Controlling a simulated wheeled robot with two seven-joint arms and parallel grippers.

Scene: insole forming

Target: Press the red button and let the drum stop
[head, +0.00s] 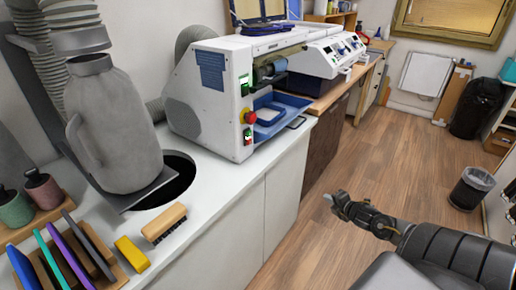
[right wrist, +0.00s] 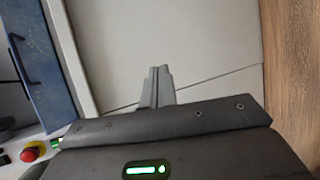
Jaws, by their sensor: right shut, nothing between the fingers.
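The red button (head: 249,117) is a round red knob on a yellow base, on the front panel of the white machine (head: 197,112). It also shows at the lower left of the right wrist view (right wrist: 33,151). The drum (head: 270,70) appears to be the grey roller in the machine's upper opening; I cannot tell whether it turns. My right gripper (head: 329,197) is shut and empty, in front of the cabinets and over the floor, well to the right of the button. Its closed fingers (right wrist: 157,86) show in the right wrist view. My left gripper is not in view.
A blue tray (head: 284,104) sits in the machine's lower opening. A bin (head: 470,190) stands at the right. The wooden floor between is clear.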

